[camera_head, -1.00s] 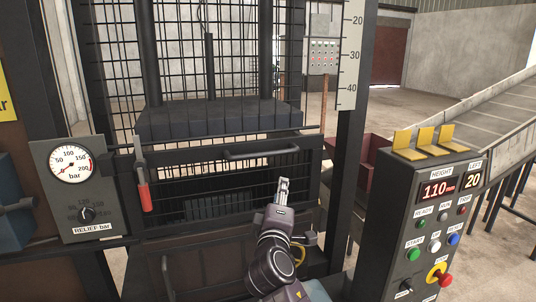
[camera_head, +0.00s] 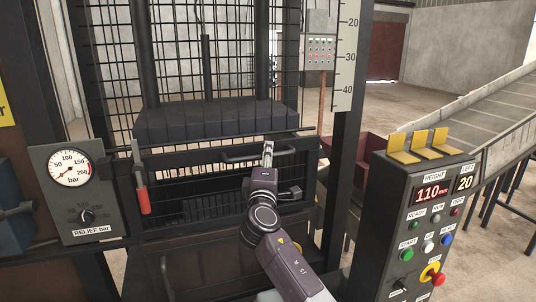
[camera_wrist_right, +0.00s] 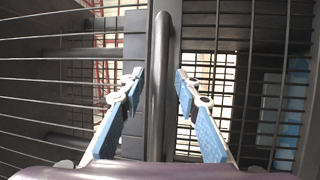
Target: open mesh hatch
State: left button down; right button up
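The mesh hatch (camera_head: 185,160) is a dark framed panel low on the press front, and it looks shut. Its dark bar handle (camera_head: 236,156) runs across the upper part of the panel. My right gripper (camera_head: 267,150) is at the right part of this handle. In the right wrist view the handle (camera_wrist_right: 161,100) runs between the two blue-padded fingers of my right gripper (camera_wrist_right: 158,76). The fingers are apart, with gaps beside the bar. My left gripper is not in view.
A red-handled lever (camera_head: 143,195) hangs left of the hatch handle. A gauge panel (camera_head: 110,215) stands at the left. A control console (camera_head: 395,210) with yellow flaps stands close on the right. Mesh guarding (camera_head: 228,60) rises above the hatch.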

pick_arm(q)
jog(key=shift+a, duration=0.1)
pick_arm(e)
jog(key=shift+w, duration=0.15)
grip_shut()
jog(key=shift+f, duration=0.1)
